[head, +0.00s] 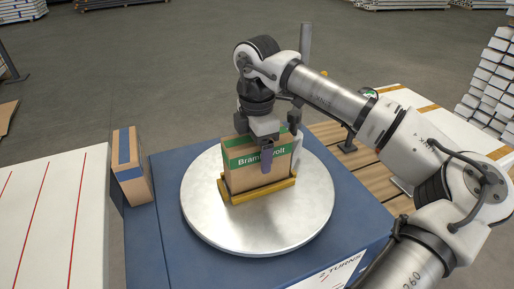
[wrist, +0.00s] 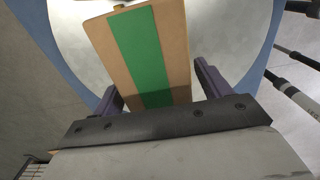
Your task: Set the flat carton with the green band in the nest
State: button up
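The flat carton with the green band (head: 243,178) stands upright on edge on a round metal turntable (head: 205,222). Its base is within a low yellow holder (head: 262,193), which looks like the nest; whether it is fully seated is hidden. In the wrist view its top face (wrist: 122,61) shows the green band running lengthwise. My gripper (head: 268,152) is over the carton from above, one finger in front of its printed face. In the wrist view, my gripper's (wrist: 158,82) two purple fingers straddle the carton with narrow gaps showing, so it appears open around it.
The turntable sits on a blue stand (head: 170,245). Another carton with a blue band (head: 131,167) stands at the stand's left edge. A white table with red lines (head: 55,220) is at left. Wooden slats (head: 330,136) and a white surface lie behind my arm at right.

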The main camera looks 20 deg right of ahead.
notch_tip(320, 180, up, 12)
jog(key=shift+r, duration=0.2)
dwell(0.4)
dwell(0.5)
